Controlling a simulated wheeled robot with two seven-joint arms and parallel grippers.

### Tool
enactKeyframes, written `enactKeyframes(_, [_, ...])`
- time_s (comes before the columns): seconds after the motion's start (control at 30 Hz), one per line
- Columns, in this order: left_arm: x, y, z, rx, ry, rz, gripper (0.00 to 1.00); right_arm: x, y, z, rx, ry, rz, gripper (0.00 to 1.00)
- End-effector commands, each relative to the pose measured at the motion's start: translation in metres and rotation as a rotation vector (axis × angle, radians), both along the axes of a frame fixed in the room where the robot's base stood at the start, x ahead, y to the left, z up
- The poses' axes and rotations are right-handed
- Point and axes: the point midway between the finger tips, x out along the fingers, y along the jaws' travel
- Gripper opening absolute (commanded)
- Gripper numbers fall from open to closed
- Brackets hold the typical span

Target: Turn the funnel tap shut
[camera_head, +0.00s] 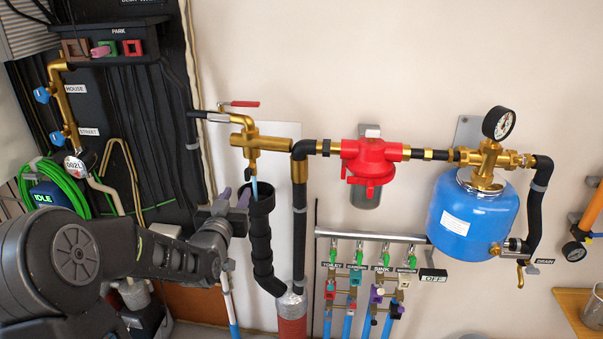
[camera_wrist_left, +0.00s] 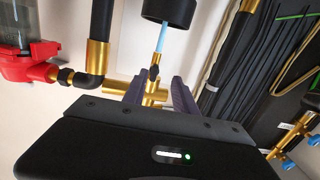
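The brass funnel tap (camera_head: 251,141) sits on the wall pipe above the black funnel (camera_head: 262,207). A pale blue stream (camera_head: 255,188) runs from its spout into the funnel. A red-handled lever (camera_head: 243,104) lies roughly level above the tap. My right gripper is out of view.
A red filter (camera_head: 369,160) and a blue pressure tank (camera_head: 473,217) follow along the pipe to the right. A manifold with green-handled valves (camera_head: 360,253) is below. Black hoses and a green cable coil (camera_head: 62,182) are at left. Bare wall lies above the pipe.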

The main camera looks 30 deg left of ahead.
Motion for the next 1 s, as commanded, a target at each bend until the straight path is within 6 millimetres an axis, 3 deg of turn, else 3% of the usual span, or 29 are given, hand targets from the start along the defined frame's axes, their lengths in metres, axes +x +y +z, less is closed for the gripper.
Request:
enactKeyframes(0.17, [0.002,0.0,0.014,0.047,-0.046,-0.005,0.34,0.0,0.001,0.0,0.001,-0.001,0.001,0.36])
enactKeyframes(0.57, [0.005,0.0,0.014,0.048,-0.044,-0.006,0.34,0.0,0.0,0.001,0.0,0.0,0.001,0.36])
enactKeyframes(1.0, [0.061,0.02,0.014,0.047,-0.042,-0.006,0.34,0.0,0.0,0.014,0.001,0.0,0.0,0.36])
